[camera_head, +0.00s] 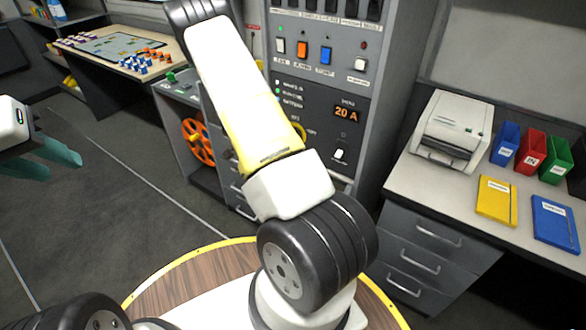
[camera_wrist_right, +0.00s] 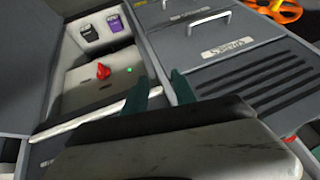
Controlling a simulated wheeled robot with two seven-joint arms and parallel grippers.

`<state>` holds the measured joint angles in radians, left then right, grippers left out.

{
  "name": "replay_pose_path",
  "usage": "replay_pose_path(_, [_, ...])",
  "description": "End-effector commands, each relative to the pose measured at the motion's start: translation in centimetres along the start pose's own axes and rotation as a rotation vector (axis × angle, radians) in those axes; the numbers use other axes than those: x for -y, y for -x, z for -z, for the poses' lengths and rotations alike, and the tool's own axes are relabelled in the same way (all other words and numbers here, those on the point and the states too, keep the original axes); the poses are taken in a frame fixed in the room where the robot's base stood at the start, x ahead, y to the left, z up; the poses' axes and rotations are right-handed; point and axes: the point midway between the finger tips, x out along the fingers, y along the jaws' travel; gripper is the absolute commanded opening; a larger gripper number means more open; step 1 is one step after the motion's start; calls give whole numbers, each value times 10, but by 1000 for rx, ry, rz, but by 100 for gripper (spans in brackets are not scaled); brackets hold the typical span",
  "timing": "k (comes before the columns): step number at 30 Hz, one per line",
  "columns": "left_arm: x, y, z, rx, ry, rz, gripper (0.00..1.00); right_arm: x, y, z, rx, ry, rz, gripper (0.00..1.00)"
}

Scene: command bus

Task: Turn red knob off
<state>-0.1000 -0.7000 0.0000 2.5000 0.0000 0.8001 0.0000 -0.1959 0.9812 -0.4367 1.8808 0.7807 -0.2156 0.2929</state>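The red knob (camera_wrist_right: 103,71) shows in the right wrist view, on a pale panel inside a recess at the upper left. A small green light (camera_wrist_right: 129,69) glows beside it. I cannot make out the knob in the head view. My right gripper (camera_wrist_right: 160,84) has its two teal fingers apart with nothing between them; the knob lies to their left, apart from them. In the head view my right arm covers the middle and hides its own gripper. My left gripper (camera_head: 60,166) is open and empty at the left edge, over the floor.
Black and purple switches (camera_wrist_right: 107,27) sit above the knob. Grey drawers with handles (camera_wrist_right: 210,20) and a vented panel (camera_wrist_right: 255,80) lie to the right. An orange wheel (camera_head: 197,143) stands left of my arm. A printer (camera_head: 452,130) stands on the right desk.

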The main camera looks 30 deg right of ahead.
Motion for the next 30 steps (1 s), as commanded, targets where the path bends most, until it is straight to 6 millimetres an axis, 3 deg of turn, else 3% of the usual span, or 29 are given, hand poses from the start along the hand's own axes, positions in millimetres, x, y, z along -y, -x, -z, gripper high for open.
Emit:
replay_pose_path(1, [0,0,0,0,0,0,36,-18,-26,-6,-42,3,-39,33])
replay_pose_path(3, [0,0,0,0,0,0,36,-40,-56,-8,-110,-1,-79,33])
replay_pose_path(9, [0,0,0,0,0,0,36,-108,-123,-14,-317,25,-165,33])
replay_pose_path(12, [0,0,0,0,0,0,36,-142,-147,-17,-419,54,-188,33])
replay_pose_path(19, [0,0,0,0,0,0,36,-199,-176,-23,-592,124,-197,33])
replay_pose_path(25, [0,0,0,0,0,0,36,-214,-183,-23,-641,144,-191,33])
replay_pose_path(30, [0,0,0,0,0,0,36,-218,-199,-10,-642,143,-192,33])
